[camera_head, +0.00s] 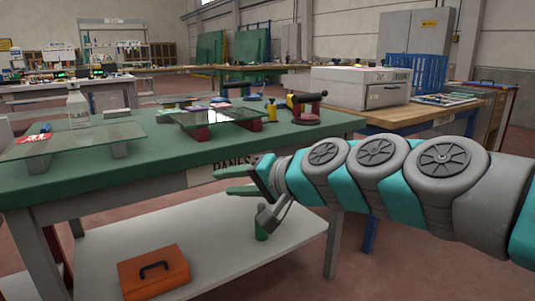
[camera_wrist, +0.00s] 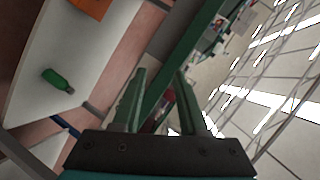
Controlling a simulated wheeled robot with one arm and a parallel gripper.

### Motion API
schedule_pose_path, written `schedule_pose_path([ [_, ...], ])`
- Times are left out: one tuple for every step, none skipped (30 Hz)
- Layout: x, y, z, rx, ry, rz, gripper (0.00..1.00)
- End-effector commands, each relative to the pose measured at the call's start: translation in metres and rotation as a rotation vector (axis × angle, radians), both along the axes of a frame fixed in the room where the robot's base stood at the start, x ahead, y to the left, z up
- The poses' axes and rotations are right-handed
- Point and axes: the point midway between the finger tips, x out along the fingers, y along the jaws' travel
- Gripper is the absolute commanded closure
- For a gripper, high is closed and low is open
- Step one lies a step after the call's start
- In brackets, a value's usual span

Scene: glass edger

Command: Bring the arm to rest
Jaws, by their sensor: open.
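My arm reaches in from the right edge in the head view, stretched out level in front of the green table. My gripper (camera_head: 238,180) is at its left end, close to the table's front edge by the label that reads PANES. In the wrist view my gripper (camera_wrist: 165,95) shows two green fingers spread apart with nothing between them. I cannot tell from the head view how much room lies between the gripper and the table edge.
On the lower shelf (camera_head: 215,240) are an orange toolbox (camera_head: 153,272) and a green bottle (camera_head: 261,228). A wooden bench (camera_head: 425,112) with a grey machine (camera_head: 360,87) stands behind my arm.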

Motion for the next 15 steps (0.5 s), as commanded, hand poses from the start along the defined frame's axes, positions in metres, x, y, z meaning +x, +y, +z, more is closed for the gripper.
schedule_pose_path([
  [-0.017,-0.001,-0.010,-0.079,0.011,0.033,0.58],
  [-0.027,-0.002,-0.022,-0.132,0.022,0.055,0.58],
  [-0.044,-0.005,-0.039,-0.209,0.043,0.090,0.58],
  [-0.057,-0.010,-0.053,-0.272,0.060,0.112,0.58],
  [-0.070,-0.016,-0.066,-0.334,0.082,0.134,0.58],
  [-0.088,-0.027,-0.085,-0.416,0.116,0.161,0.58],
  [-0.101,-0.037,-0.099,-0.476,0.145,0.180,0.58],
  [-0.114,-0.047,-0.113,-0.531,0.180,0.197,0.58],
  [-0.131,-0.063,-0.129,-0.603,0.225,0.215,0.58],
  [-0.144,-0.075,-0.140,-0.654,0.261,0.228,0.58],
  [-0.156,-0.088,-0.150,-0.702,0.297,0.236,0.58],
  [-0.175,-0.105,-0.162,-0.763,0.352,0.252,0.58],
  [-0.188,-0.119,-0.170,-0.806,0.391,0.257,0.58],
  [-0.201,-0.131,-0.177,-0.843,0.433,0.265,0.58],
  [-0.217,-0.148,-0.184,-0.890,0.484,0.271,0.58],
])
